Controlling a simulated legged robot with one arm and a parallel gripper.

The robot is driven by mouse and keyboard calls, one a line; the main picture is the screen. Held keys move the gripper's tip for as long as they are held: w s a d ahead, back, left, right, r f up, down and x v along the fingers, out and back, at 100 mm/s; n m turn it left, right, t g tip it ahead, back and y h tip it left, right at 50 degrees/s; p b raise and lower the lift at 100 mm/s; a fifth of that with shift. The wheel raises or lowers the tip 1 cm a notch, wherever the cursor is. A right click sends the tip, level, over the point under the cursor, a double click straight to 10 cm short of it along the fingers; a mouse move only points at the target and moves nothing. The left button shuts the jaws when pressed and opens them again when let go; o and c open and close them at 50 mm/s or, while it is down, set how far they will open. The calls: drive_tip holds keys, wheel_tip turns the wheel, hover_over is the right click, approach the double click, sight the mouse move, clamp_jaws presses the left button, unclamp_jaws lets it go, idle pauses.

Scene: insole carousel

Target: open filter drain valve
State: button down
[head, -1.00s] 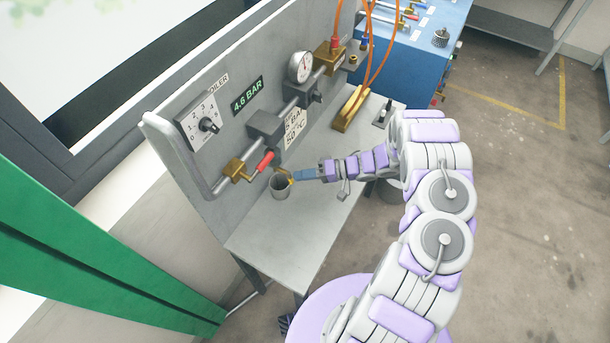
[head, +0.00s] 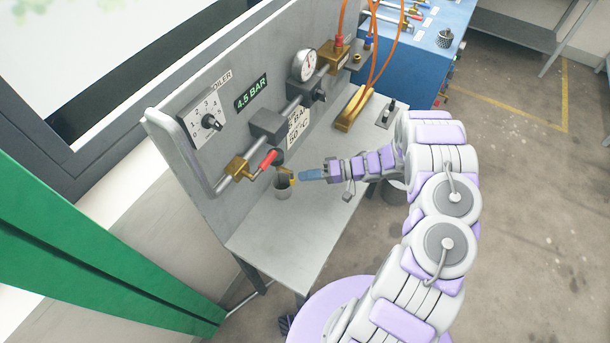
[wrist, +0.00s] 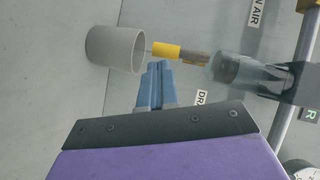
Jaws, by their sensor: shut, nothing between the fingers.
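The filter drain valve shows in the wrist view as a yellow part (wrist: 166,50) on a brass-coloured stem, below a translucent filter bowl (wrist: 238,70). In the head view the yellow part (head: 292,181) is small, above a grey cup (head: 282,192). The cup's mouth (wrist: 132,50) faces the valve in the wrist view, and a thin line spans the gap; I cannot tell what it is. My gripper (wrist: 159,66) is shut and empty, its blue fingertips close beside the yellow part. In the head view my gripper (head: 302,176) points left toward it. Contact is unclear.
The grey panel holds a red-handled valve (head: 268,158), a dial (head: 211,122), a gauge (head: 307,64) and a display (head: 251,93) reading 4.5 BAR. A brass block (head: 352,108) with orange hoses stands farther back. The bench front (head: 285,240) is clear.

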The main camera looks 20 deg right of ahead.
drive_tip(key=v, duration=1.6)
drive_tip(key=shift+d, duration=0.35)
